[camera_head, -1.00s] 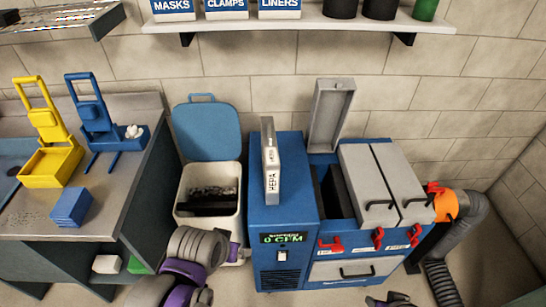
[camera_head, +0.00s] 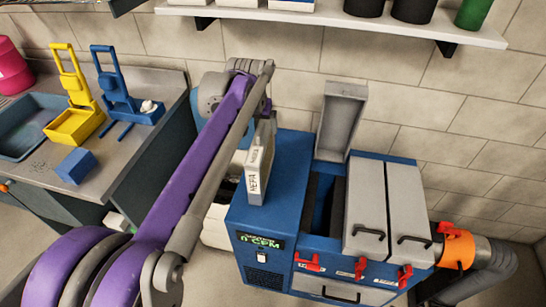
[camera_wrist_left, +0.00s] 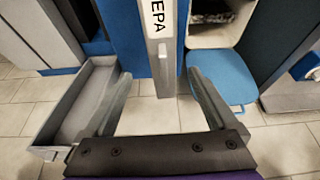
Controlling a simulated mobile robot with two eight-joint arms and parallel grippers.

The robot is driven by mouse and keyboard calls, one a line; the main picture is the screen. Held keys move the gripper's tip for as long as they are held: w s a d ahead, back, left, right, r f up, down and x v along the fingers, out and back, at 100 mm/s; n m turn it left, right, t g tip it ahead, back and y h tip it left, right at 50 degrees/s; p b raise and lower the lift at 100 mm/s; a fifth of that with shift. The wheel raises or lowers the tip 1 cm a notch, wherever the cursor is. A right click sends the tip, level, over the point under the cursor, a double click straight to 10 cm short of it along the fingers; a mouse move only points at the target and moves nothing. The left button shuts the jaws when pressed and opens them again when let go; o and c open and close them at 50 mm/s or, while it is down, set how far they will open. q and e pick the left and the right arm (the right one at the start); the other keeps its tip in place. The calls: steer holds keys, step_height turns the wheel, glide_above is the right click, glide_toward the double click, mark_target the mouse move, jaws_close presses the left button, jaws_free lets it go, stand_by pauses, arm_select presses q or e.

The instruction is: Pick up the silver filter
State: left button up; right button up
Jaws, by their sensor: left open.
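The silver filter (camera_head: 258,165) is a thin grey slab labelled HEPA. It stands upright on top of the blue machine (camera_head: 270,198), at its left part. My left arm reaches over from the lower left, and its gripper (camera_head: 266,102) is at the filter's back side, partly hidden by the arm. In the left wrist view the filter (camera_wrist_left: 160,50) lies between the two spread fingers of the left gripper (camera_wrist_left: 158,88), with a gap on both sides. The jaws are open and not closed on it. My right gripper is out of view.
A grey lid (camera_head: 341,118) stands open behind the machine's slot. Two grey panels with black handles (camera_head: 385,205) are to the right. An orange hose collar (camera_head: 458,247) is at the right side. A shelf (camera_head: 400,25) hangs above. My arm hides most of the bin.

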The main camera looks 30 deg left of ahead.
mark_target(260, 132)
arm_select(q)
steer(key=x, duration=0.4)
steer(key=shift+w+a+f, duration=0.1)
steer(key=shift+a+f, duration=0.05)
steer(key=shift+a, duration=0.15)
steer(key=x, duration=0.6)
steer(key=shift+w+f, duration=0.15)
steer(key=shift+w, duration=0.05)
steer(key=shift+c, duration=0.2)
jaws_close()
